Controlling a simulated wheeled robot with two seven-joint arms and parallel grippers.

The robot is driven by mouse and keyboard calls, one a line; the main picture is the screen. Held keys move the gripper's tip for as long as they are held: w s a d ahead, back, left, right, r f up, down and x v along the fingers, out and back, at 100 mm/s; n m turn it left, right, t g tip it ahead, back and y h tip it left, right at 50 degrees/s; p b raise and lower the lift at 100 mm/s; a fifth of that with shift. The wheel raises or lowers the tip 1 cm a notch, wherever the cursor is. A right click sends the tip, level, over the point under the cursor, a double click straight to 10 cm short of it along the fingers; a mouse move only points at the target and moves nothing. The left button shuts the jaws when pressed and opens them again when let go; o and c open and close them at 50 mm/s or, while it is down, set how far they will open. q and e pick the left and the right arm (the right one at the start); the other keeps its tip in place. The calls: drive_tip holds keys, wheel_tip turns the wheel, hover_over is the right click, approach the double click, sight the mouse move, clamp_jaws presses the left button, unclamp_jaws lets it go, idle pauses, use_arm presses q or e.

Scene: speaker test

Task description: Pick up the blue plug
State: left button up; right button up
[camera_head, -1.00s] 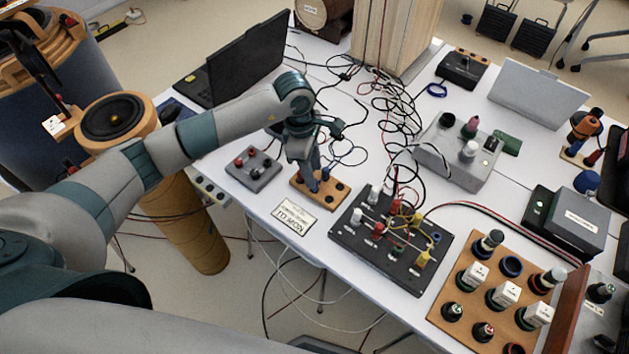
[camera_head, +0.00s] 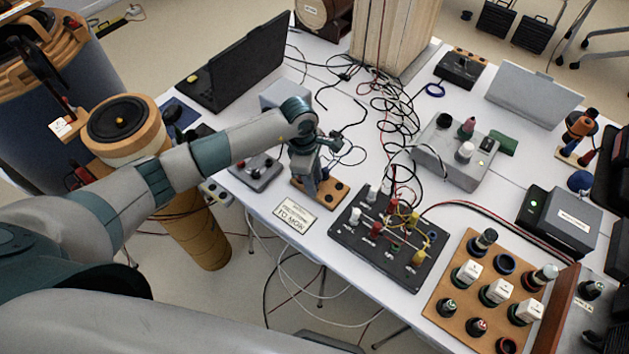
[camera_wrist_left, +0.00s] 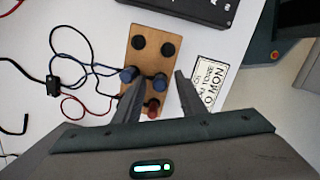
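A small wooden board (camera_head: 333,199) lies near the table's front edge, below my left gripper (camera_head: 313,186). In the left wrist view the board holds two blue plugs, one at the left (camera_wrist_left: 129,75) and one at the right (camera_wrist_left: 160,81), with a red plug (camera_wrist_left: 152,107) below them. My left gripper (camera_wrist_left: 160,79) is open. Its fingertips lie on either side of the right blue plug in that view, with no clear contact. The left finger partly covers the left blue plug's lower side. In the head view the gripper mostly hides the plugs. My right gripper is out of view.
A black panel with several plugs (camera_head: 352,245) stands just right of the board. A grey box with knobs (camera_head: 262,170) is at its left, a printed card (camera_head: 295,215) in front. Loose cables (camera_wrist_left: 75,60) run left of the board in the wrist view.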

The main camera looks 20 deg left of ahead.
use_arm(q)
drive_tip(key=shift+f, duration=0.2)
idle(0.3)
clamp_jaws()
drive_tip(key=shift+r, duration=0.15)
